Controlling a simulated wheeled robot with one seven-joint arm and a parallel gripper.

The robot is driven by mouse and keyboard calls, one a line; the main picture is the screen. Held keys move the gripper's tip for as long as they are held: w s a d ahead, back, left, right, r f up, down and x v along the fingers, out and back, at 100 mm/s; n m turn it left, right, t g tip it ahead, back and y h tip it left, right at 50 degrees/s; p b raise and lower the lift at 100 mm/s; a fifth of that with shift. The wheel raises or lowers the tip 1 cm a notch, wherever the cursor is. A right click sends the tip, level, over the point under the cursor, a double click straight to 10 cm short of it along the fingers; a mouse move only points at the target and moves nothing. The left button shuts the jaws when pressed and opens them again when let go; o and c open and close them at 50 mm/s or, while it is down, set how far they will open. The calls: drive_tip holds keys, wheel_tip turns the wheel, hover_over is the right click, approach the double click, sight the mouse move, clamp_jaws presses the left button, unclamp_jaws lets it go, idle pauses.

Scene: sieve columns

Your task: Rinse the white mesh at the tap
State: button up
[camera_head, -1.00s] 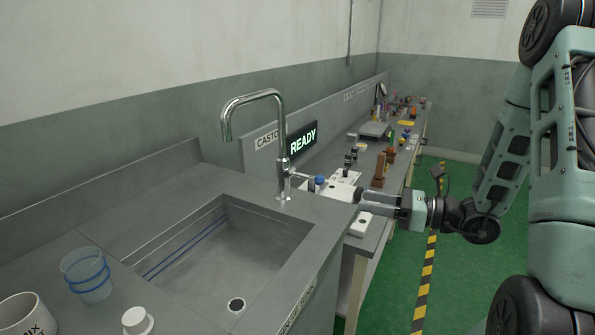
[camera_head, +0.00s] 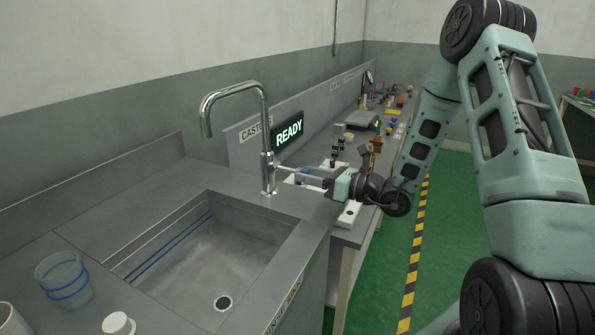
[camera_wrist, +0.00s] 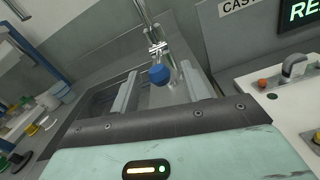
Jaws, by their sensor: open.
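The chrome tap (camera_head: 267,150) stands at the sink's right rear corner, its spout arching left over the basin. A blue knob (camera_wrist: 159,74) is on the tap's side lever; in the head view it (camera_head: 305,171) is small beside my fingers. My gripper (camera_wrist: 158,79) is open, with one finger on each side of the knob in the wrist view; I cannot tell whether they touch it. In the head view my gripper (camera_head: 292,175) reaches left toward the tap. I cannot make out a white mesh for certain in either view. No water shows at the spout.
The grey sink (camera_head: 200,262) is empty, with a drain at its front. A clear cup with blue bands (camera_head: 64,282) and a white round piece (camera_head: 118,324) stand on the left counter. A lit READY sign (camera_head: 288,132) and a cluttered bench lie behind.

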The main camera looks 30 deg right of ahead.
sight(291, 170)
drive_tip(key=shift+x, duration=1.9)
clamp_jaws()
drive_tip(key=r+g+p, duration=0.1)
drive_tip(key=p, duration=0.2)
drive_tip(key=shift+r, duration=0.15)
drive_tip(key=shift+a+g+h+p, duration=0.1)
drive_tip(key=shift+g+h+p, duration=0.45)
drive_tip(key=shift+p, duration=0.25)
unclamp_jaws()
